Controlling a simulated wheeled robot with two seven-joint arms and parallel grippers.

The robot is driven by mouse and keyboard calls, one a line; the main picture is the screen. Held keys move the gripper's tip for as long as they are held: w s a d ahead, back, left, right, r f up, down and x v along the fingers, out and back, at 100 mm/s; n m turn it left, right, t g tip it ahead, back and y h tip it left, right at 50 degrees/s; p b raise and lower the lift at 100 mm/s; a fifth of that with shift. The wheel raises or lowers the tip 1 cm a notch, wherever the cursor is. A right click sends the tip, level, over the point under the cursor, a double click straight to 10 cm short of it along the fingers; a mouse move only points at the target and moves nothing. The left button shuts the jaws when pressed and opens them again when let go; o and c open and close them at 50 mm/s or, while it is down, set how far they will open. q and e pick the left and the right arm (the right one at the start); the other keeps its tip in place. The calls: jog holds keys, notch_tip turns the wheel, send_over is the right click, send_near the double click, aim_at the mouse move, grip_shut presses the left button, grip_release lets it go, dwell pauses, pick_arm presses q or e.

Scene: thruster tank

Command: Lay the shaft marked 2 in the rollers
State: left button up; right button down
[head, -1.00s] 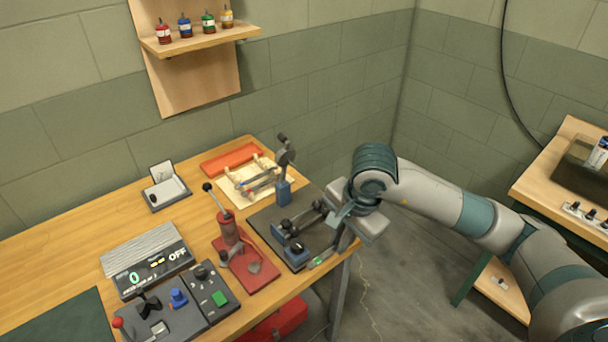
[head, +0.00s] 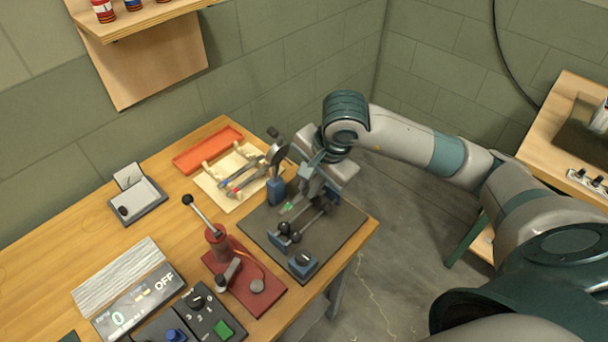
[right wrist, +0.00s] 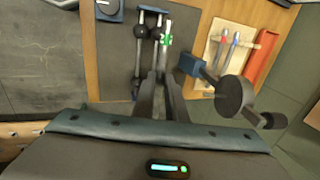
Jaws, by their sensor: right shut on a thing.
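My right gripper (head: 303,192) is shut on a thin grey shaft with a green tag (head: 288,207); the number on the tag is too small to read. In the right wrist view the fingers (right wrist: 160,92) hold this shaft, and its green tag (right wrist: 166,40) shows beyond the tips. The roller stand, two parallel rods with black rollers (head: 289,233), stands on a dark mat. The held shaft is beside the rollers, apparently above the mat; its exact height cannot be told. Two other shafts, tagged red and blue (right wrist: 229,42), lie on a cream rack (head: 215,190). My left gripper is not seen.
A blue post with a round dark head (head: 276,188) stands close to my gripper, between the mat and the rack. A red hand press (head: 245,280) stands left of the mat. An orange tray (head: 208,149) lies behind the rack. The table's right edge is near.

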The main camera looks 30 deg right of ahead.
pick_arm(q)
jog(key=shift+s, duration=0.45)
pick_arm(e)
jog(key=shift+s, duration=0.1)
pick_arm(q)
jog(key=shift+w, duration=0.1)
